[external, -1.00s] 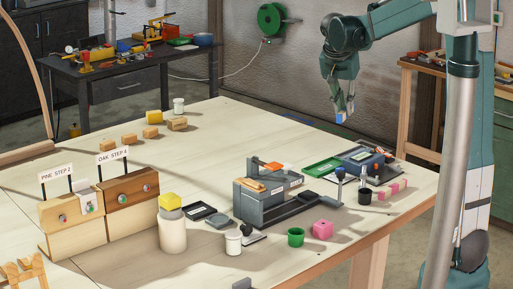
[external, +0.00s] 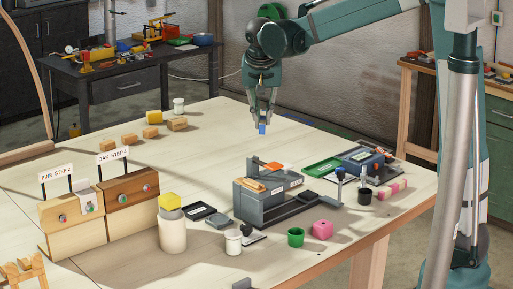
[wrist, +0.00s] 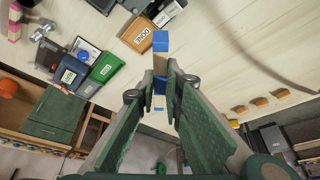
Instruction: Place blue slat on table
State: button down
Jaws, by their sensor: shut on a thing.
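My gripper (external: 263,119) hangs in the air above the far part of the pale wooden table (external: 215,135), fingers pointing down. It is shut on the blue slat (external: 262,129), whose blue end sticks out below the fingertips. In the wrist view, the slat (wrist: 160,42) extends beyond the fingers (wrist: 158,88), with blue parts and a tan stretch between them. The fingers cover part of it. The slat is apart from the table.
A grey bin unit (external: 265,203) stands below and in front of my gripper, with a green tray (external: 322,168) to its right. Several wooden blocks (external: 130,139) lie on the left. Step boxes (external: 128,200) stand at front left. Bare tabletop lies between them.

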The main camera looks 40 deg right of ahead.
jog(key=a+n+t+y, duration=0.15)
jog(key=a+n, duration=0.35)
jog(key=a, duration=2.6)
jog(key=s+a+n+y+p, duration=0.15)
jog(key=s+a, duration=0.35)
jog(key=a, duration=0.9)
jog(key=s+a+n, duration=0.3)
jog(key=s+a, duration=0.2)
jog(key=a, duration=0.8)
notch_tip(320, 180, down, 11)
jog(key=shift+w, duration=0.2)
jog(key=shift+f, duration=0.2)
jog(key=shift+f+b, duration=0.6)
jog(key=shift+f, duration=2.4)
jog(key=shift+f+b, duration=0.35)
jog(key=shift+f, duration=1.55)
